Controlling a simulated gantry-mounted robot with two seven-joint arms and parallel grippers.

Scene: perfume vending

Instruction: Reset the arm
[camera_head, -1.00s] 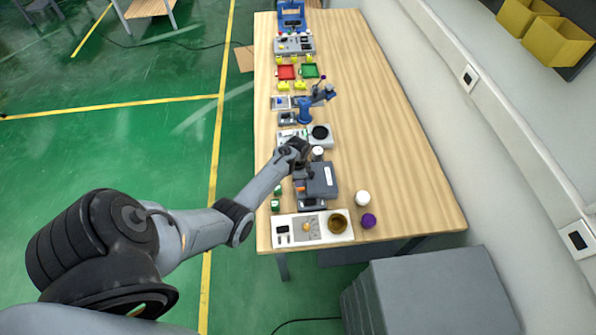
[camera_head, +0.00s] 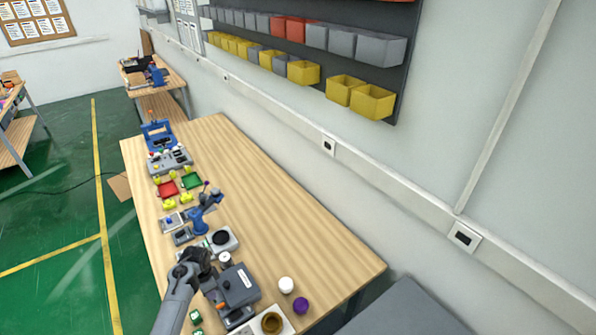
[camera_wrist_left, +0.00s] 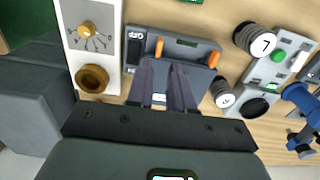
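My left arm comes in from the bottom of the head view, and its gripper (camera_head: 197,258) is over the near left part of the table, by a dark grey machine (camera_head: 238,286). In the left wrist view the two fingers (camera_wrist_left: 163,66) are apart, with nothing held between them. They are in front of the grey machine with orange levers (camera_wrist_left: 186,50); whether they touch it I cannot tell. A small blue robot arm (camera_head: 199,219) stands farther back on the table, and part of it shows in the left wrist view (camera_wrist_left: 301,97). My right gripper is not in view.
A white panel with a brown ring (camera_head: 271,322) is at the near edge. A white cap (camera_head: 286,285) and a purple ball (camera_head: 301,305) are right of the machine. Red (camera_head: 167,188) and green (camera_head: 191,181) trays are farther back. The right half of the wooden table (camera_head: 290,230) is clear.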

